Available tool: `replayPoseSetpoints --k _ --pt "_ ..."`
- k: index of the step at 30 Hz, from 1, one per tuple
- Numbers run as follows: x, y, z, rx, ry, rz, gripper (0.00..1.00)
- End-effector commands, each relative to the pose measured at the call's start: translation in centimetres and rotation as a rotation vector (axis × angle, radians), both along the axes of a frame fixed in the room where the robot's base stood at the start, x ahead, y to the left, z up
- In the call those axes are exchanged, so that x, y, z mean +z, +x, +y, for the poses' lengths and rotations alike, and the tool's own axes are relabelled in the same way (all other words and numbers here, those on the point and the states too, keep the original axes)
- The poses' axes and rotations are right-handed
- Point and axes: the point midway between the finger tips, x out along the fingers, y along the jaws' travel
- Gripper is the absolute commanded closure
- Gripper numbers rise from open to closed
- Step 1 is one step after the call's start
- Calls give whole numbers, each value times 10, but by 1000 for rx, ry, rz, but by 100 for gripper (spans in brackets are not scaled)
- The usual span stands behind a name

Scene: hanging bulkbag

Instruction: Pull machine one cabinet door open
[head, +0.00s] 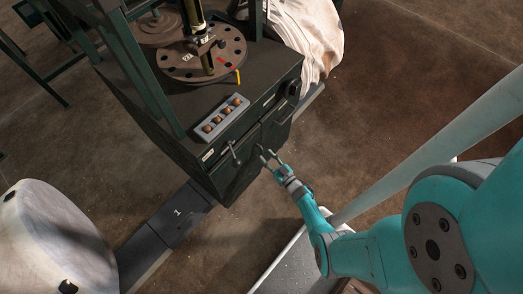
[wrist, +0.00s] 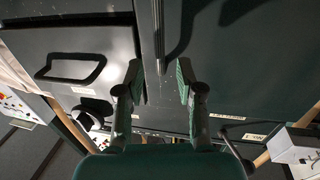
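The dark green machine cabinet (head: 180,120) stands in the middle of the head view, with its front facing my arm. A floor plate marked 1 (head: 178,212) lies at its base. My gripper (head: 268,157) is close to the cabinet front and open, with nothing between its fingers. In the wrist view, my gripper (wrist: 158,82) has its fingers apart near a narrow upright bar handle (wrist: 158,38) on the cabinet door (wrist: 225,70). The bar lies roughly in line with the gap between the fingers. Whether it reaches between them, I cannot tell. The door looks shut.
A loop handle (wrist: 75,68) is on the neighbouring panel. A control box with several round knobs (head: 221,118) sits on the cabinet's top edge, with a lever (head: 234,153) below. A pale drum (head: 50,245) stands at lower left. Floor (head: 400,90) to the right is clear.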

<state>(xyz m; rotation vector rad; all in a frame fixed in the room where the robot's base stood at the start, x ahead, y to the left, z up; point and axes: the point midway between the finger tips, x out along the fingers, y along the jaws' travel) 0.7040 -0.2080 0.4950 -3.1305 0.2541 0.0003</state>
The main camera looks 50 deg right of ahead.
Motion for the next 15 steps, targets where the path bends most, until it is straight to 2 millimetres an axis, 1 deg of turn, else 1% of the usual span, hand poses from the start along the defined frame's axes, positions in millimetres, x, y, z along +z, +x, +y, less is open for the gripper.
replayPoseSetpoints --k 1,3,6,10,15 --pt "0 10 -1 4 -1 0 63" --pt "1 21 -2 4 0 -1 63" --pt "1 32 -5 2 -1 -1 63" --pt "0 41 -7 1 0 -1 63" --pt "0 44 -7 0 -1 0 63"
